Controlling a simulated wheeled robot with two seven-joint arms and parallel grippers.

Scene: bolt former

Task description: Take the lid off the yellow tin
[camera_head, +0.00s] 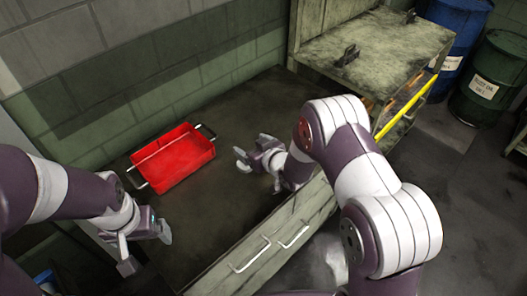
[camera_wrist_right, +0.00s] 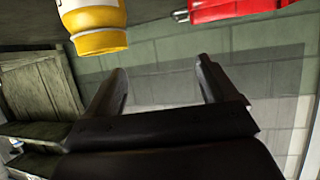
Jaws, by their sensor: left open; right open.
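The yellow tin (camera_wrist_right: 98,32) shows at the top left of the right wrist view, which looks upside down. It has a yellow end and a whitish band, and its rest is cut off by the frame edge. I cannot make out the tin in the head view, and I cannot tell the lid apart from the body. My right gripper (camera_head: 254,153) is open over the dark worktop; its two fingers (camera_wrist_right: 163,80) show empty in the wrist view, apart from the tin. My left gripper (camera_head: 146,241) is open and empty near the worktop's left front.
A worn wooden cabinet (camera_head: 375,50) stands at the back right, with a yellow bar (camera_head: 407,106). Blue (camera_head: 458,28) and green (camera_head: 490,80) drums stand beyond it.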

